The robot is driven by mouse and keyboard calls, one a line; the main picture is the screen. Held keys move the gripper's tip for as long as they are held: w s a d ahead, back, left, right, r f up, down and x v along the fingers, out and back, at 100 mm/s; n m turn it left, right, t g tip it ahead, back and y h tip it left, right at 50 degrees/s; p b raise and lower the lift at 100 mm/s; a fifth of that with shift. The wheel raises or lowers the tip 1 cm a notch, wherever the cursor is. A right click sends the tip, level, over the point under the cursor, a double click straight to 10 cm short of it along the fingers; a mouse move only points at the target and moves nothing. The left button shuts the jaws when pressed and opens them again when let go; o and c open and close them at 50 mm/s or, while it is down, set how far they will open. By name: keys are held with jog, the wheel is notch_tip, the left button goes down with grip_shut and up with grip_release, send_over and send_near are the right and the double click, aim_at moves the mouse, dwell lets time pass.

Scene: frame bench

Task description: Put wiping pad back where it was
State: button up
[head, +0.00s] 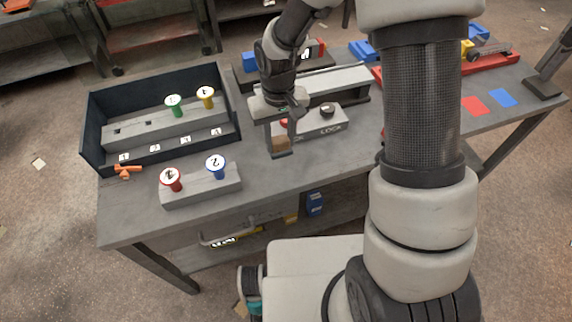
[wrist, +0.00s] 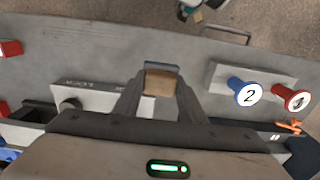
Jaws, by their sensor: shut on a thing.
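The wiping pad (head: 281,152) is a small block with a tan face and a grey-blue part. My gripper (head: 281,138) is shut on it over the bench, just left of the LOCK block. In the wrist view the pad (wrist: 159,83) sits between the two fingers of my gripper (wrist: 160,88), its tan face toward the camera. I cannot tell whether its lower edge touches the bench top. The bench top (head: 262,190) is plain grey.
The grey LOCK block (head: 328,122) with a black knob stands close right of my gripper. A grey peg block (head: 205,190) holds red and blue numbered spools. A dark open box (head: 92,150) with green and yellow spools stands at left. An orange piece (head: 127,171) lies beside it.

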notch_tip(320, 180, down, 9)
dwell(0.4)
jog(key=shift+f, duration=0.25)
jog(key=o, duration=1)
jog(key=shift+r, duration=0.1)
jog(key=shift+o, duration=0.2)
